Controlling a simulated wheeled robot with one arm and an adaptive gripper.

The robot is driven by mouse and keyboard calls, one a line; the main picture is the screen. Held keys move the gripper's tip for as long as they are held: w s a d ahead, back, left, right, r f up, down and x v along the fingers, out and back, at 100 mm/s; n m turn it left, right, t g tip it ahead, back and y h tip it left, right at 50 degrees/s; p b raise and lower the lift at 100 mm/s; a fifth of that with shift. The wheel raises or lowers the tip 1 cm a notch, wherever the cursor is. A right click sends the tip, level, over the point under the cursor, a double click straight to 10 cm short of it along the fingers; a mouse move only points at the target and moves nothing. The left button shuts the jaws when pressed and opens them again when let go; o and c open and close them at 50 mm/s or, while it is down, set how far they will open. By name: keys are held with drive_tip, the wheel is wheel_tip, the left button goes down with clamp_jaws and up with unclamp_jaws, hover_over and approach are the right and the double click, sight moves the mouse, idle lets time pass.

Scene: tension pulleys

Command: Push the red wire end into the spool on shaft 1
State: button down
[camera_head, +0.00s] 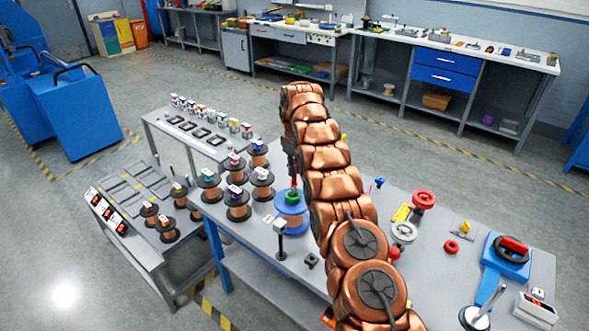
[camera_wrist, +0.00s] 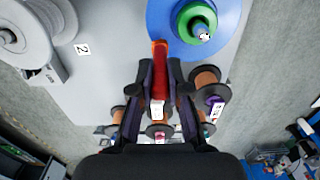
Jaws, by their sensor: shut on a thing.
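My gripper (camera_wrist: 162,68) is shut on a red-orange piece (camera_wrist: 160,48), which looks like the red wire end. In the wrist view the piece sticks out past the fingertips, next to the rim of a blue disc (camera_wrist: 228,42). The disc carries a green hub (camera_wrist: 193,24) with a pale tip. I cannot tell whether the wire end touches the spool. No shaft number 1 is readable.
Copper-wound spools (camera_head: 237,205) with dark flanges stand left of the blue spool. A grey wheel (camera_wrist: 32,25) stands beside a label marked 2 (camera_wrist: 83,48). A small post (camera_head: 281,240) stands in front of the blue spool. Red and grey wheels (camera_head: 423,199) are to the right.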

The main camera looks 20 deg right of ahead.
drive_tip(key=shift+f, duration=0.5)
idle(0.7)
drive_tip(key=c, duration=1.1)
unclamp_jaws()
drive_tip(key=shift+o, duration=0.4)
drive_tip(key=o, duration=0.3)
drive_tip(key=shift+r, duration=0.2)
drive_tip(key=shift+r+p, duration=1.95)
drive_tip(key=shift+r, duration=1.35)
